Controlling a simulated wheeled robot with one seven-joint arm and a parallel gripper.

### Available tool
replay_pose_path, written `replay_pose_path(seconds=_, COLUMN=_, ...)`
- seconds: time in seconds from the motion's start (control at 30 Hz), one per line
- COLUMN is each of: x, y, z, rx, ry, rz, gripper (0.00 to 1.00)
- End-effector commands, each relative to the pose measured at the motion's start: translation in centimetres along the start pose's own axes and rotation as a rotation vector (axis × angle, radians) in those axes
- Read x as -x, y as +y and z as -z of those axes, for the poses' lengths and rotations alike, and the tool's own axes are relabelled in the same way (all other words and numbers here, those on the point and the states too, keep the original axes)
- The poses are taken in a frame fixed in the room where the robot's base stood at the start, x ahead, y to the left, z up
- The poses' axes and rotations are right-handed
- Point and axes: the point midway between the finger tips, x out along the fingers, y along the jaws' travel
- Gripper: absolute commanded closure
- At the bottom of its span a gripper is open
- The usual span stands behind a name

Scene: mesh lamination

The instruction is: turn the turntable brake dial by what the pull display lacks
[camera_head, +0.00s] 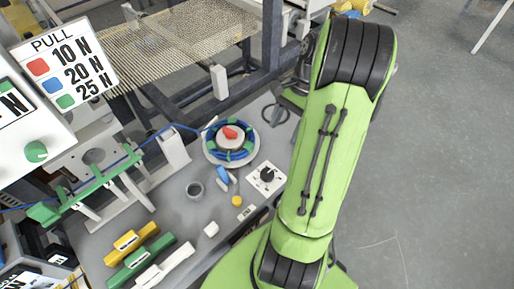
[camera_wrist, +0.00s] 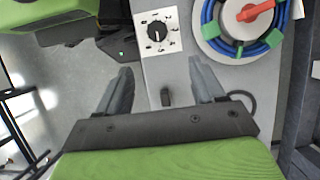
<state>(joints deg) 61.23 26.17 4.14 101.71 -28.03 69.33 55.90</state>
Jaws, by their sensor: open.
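The turntable (camera_head: 232,139) is a round plate on the grey bench with a blue cable coil and a red piece on top; it also shows at the upper right of the wrist view (camera_wrist: 213,38). The brake dial (camera_head: 267,176) is a black knob on a white marked plate, beside the turntable. In the wrist view the dial (camera_wrist: 158,33) lies ahead of my gripper (camera_wrist: 163,85), which is open and empty, its fingers apart from the dial. The pull display (camera_head: 16,101) at the left edge is partly cut off; only part of its reading and an N show.
A PULL sign (camera_head: 66,67) lists red 10 N, blue 20 N, green 25 N. A green knob (camera_head: 36,151) sits below the display.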

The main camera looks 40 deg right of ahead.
Motion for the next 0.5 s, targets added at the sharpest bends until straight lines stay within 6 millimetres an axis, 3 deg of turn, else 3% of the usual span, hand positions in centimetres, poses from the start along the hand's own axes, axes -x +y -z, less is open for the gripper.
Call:
replay_pose_path(seconds=0.17, x=-1.9, y=0.0, z=0.1, rx=-0.002, ry=-0.004, rz=-0.001, gripper=0.32)
replay_pose_path(seconds=0.5, x=-10.5, y=0.1, z=0.1, rx=-0.003, ry=-0.005, rz=-0.003, gripper=0.32)
